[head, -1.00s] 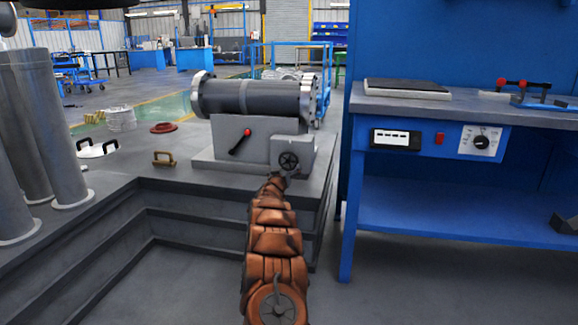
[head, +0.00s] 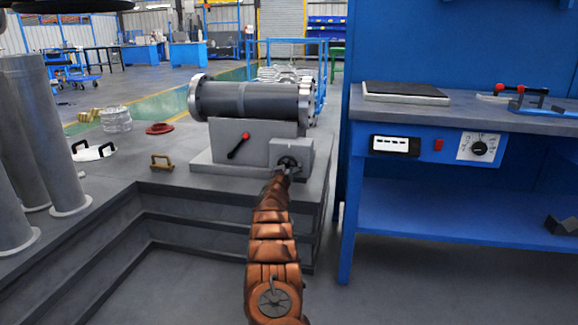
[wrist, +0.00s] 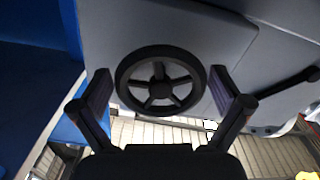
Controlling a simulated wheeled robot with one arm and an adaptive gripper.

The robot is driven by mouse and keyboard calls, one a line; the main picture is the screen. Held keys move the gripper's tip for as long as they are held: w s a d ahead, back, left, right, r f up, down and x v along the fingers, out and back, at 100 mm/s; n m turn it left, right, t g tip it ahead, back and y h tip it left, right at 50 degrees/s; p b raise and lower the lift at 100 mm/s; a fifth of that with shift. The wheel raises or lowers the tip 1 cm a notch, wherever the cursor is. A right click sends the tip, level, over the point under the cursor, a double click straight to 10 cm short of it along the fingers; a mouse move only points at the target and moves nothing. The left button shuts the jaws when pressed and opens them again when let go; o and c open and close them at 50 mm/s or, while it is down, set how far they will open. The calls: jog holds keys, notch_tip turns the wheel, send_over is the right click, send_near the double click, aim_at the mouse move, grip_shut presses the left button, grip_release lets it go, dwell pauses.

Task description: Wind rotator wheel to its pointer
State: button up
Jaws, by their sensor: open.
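The rotator wheel is a small dark spoked handwheel (head: 288,161) on the grey box at the right end of the rotator's base. In the wrist view the wheel (wrist: 160,80) faces me, with several spokes and a round hub. My gripper (wrist: 161,82) is open, one finger on each side of the wheel rim, with small visible gaps. I cannot tell whether the fingers are level with the rim in depth. In the head view my gripper (head: 286,171) is at the wheel and partly covers it. I cannot make out a pointer in either view.
The grey flanged shell (head: 250,102) lies across the rotator above the wheel. A red-knobbed lever (head: 238,146) is left of the wheel. A blue workbench (head: 440,205) stands to the right. A brown handle (head: 162,162) and large grey cylinders (head: 45,130) are on the left.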

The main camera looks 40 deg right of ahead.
jog(key=shift+d+f, duration=0.1)
jog(key=shift+c, duration=0.2)
jog(key=c, duration=0.8)
jog(key=shift+m+p, duration=0.3)
jog(key=shift+p, duration=0.05)
